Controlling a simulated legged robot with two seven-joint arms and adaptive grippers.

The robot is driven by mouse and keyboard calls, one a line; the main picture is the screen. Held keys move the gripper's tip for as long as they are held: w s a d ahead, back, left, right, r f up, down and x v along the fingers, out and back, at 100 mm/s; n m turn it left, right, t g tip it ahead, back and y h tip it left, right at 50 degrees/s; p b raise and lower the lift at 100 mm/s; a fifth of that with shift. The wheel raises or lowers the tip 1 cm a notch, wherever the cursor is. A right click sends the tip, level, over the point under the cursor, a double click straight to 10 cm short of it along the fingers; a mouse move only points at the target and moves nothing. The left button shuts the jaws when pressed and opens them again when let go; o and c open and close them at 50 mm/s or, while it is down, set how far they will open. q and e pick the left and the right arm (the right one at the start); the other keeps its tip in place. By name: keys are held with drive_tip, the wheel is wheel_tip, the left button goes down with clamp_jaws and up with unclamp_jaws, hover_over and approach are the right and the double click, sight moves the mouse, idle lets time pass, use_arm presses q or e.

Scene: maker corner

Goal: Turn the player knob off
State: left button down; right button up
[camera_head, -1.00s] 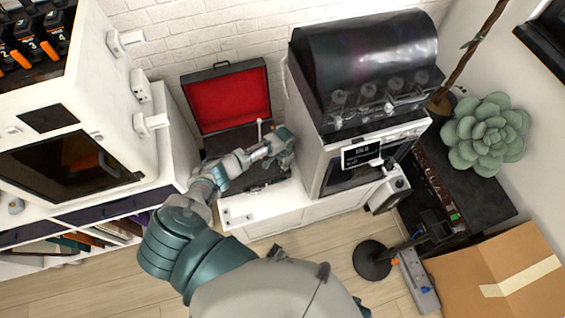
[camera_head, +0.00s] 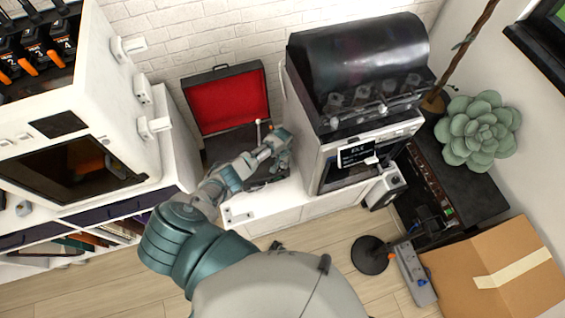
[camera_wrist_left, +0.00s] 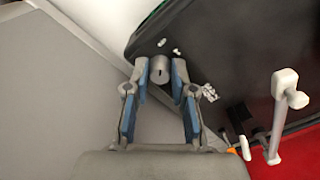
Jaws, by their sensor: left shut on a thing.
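The record player is an open black suitcase with a red-lined lid (camera_head: 230,103), on a white cabinet. In the left wrist view its dark deck (camera_wrist_left: 215,50) fills the upper right. The knob (camera_wrist_left: 160,68) is a short grey cylinder with a dark slot on its face. My left gripper (camera_head: 283,145) reaches over the player's right side in the head view. In the left wrist view its fingertips (camera_wrist_left: 160,72) are closed around the knob, one on each side. The knob is hidden by the gripper in the head view. My right gripper is out of view.
A white tonearm (camera_wrist_left: 277,125) stands right of the gripper in the left wrist view. A white machine with a dark domed cover (camera_head: 360,65) stands close to the player's right. A white printer-like cabinet (camera_head: 95,110) stands at left.

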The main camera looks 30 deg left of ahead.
sight(283, 163)
use_arm(q)
drive_tip(key=c, duration=1)
unclamp_jaws()
drive_tip(key=shift+r, duration=0.1)
wheel_tip(283, 163, up, 12)
drive_tip(key=shift+w+f, duration=0.1)
drive_tip(key=shift+f, duration=0.05)
